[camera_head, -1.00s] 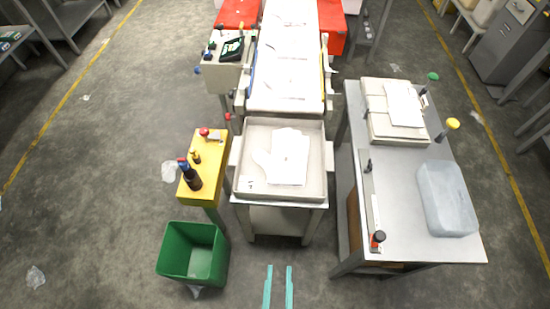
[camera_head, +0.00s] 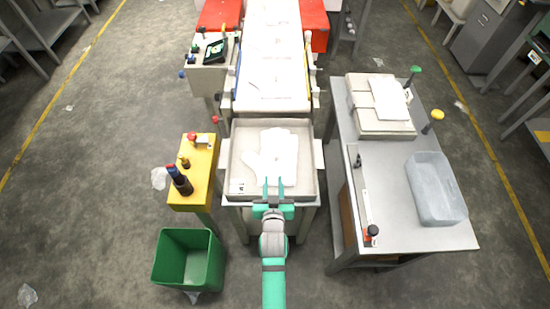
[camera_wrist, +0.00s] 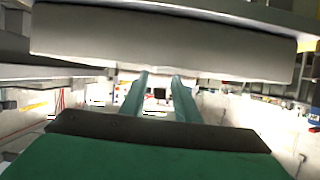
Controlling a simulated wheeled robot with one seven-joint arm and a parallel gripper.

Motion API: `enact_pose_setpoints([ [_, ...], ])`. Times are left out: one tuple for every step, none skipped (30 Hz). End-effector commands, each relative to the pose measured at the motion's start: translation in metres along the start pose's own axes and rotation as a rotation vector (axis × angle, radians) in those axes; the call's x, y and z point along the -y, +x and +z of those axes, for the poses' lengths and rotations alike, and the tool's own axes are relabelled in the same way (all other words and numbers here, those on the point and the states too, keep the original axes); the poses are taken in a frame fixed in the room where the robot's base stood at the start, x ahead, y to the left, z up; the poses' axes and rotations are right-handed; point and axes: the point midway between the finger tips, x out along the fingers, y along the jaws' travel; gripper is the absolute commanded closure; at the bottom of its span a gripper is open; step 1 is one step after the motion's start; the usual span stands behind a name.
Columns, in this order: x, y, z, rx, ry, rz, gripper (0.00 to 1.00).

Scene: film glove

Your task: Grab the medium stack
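White film gloves (camera_head: 272,155) lie flat in an overlapping pile in the pale tray (camera_head: 238,136) at the middle of the head view. Their separate stacks and sizes are hard to tell apart, so I cannot tell which is medium. My gripper (camera_head: 274,182) is at the tray's near edge, in line with the pile's near end, with its teal fingers apart and nothing between them. Its height against the tray rim is unclear. In the wrist view, the fingers (camera_wrist: 160,82) also stand apart and empty, below a grey slab-like edge (camera_wrist: 160,45); the gloves do not show there.
A conveyor (camera_head: 271,70) with white film runs behind the tray. A metal table (camera_head: 385,205) at right bears a pale stack of flat sheets (camera_head: 383,122) and a translucent bin (camera_head: 436,190). A yellow stand (camera_head: 190,198) with bottles and a green bin (camera_head: 188,262) are at left.

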Motion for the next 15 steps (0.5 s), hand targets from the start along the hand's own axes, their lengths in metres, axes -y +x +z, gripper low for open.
enact_pose_setpoints([
  [0.0,0.012,-0.004,0.008,-0.007,0.002,0.71],
  [0.0,0.017,-0.006,0.012,-0.011,0.003,0.71],
  [0.0,0.023,-0.007,0.02,-0.015,0.004,0.71],
  [0.0,0.026,-0.008,0.025,-0.017,0.005,0.71],
  [0.0,0.029,-0.009,0.028,-0.02,0.005,0.71],
  [0.0,0.033,-0.009,0.031,-0.022,0.005,0.71],
  [0.001,0.035,-0.01,0.033,-0.023,0.005,0.71],
  [0.001,0.038,-0.01,0.034,-0.025,0.004,0.71],
  [0.002,0.043,-0.01,0.036,-0.026,0.003,0.71],
  [0.002,0.047,-0.01,0.036,-0.026,0.003,0.71],
  [0.002,0.052,-0.01,0.036,-0.026,0.003,0.71],
  [0.002,0.058,-0.01,0.036,-0.026,0.003,0.71],
  [0.002,0.062,-0.01,0.036,-0.026,0.003,0.71],
  [0.002,0.067,-0.01,0.037,-0.026,0.003,0.71],
  [0.002,0.073,-0.01,0.036,-0.026,0.002,0.71],
])
